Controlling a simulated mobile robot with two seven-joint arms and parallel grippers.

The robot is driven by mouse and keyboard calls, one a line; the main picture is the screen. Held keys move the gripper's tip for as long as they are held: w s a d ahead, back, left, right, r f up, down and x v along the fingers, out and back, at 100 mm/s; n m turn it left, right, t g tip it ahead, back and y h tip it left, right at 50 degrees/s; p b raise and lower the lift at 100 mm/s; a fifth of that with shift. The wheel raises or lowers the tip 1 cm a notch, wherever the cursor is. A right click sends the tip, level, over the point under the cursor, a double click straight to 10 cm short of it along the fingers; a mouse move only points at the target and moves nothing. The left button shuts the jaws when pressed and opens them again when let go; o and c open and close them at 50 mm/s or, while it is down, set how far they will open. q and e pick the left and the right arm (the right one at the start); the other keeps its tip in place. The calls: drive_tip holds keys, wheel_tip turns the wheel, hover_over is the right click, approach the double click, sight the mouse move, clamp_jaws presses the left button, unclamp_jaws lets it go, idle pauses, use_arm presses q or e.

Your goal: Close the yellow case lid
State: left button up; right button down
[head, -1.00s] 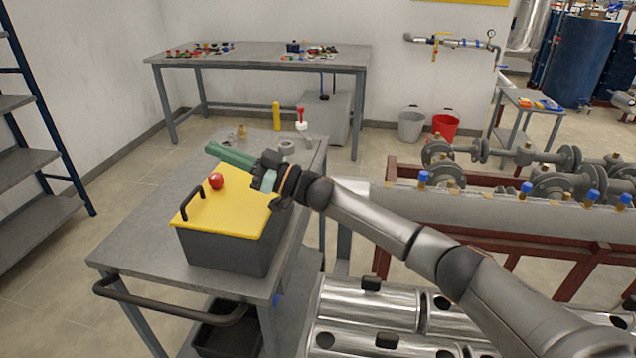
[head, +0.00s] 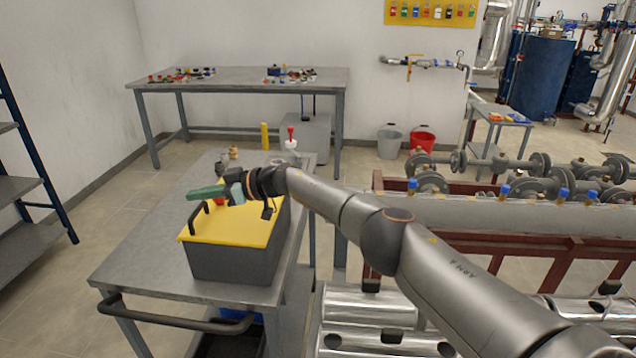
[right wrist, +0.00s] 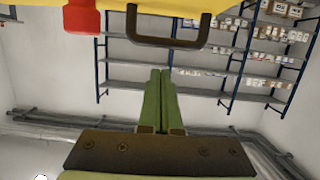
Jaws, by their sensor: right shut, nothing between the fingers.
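The case (head: 237,263) is a dark grey box on the grey cart, with a yellow lid (head: 245,232) lying flat over its top. A black handle (head: 198,217) stands on the lid's left part, and it also shows in the right wrist view (right wrist: 167,42). A red knob (right wrist: 82,18) shows beside the handle in the right wrist view. In the head view my gripper partly covers the knob. My right gripper (head: 192,194), with green fingers, is shut and empty just above the lid, close to the handle and knob. My left gripper is not in view.
The cart (head: 130,255) has a black push handle (head: 180,320) at its front. A red-topped white bottle (head: 291,140) and small brass fittings (head: 232,153) stand at the cart's back. Pipework on a red frame (head: 480,235) lies to the right. The cart's left side is clear.

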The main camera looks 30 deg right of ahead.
drive_tip(key=shift+w+a+f+g+h, duration=0.15)
drive_tip(key=shift+a+f+g+h, duration=0.2)
drive_tip(key=shift+f, duration=0.2)
drive_tip(key=shift+d, duration=0.1)
idle(0.3)
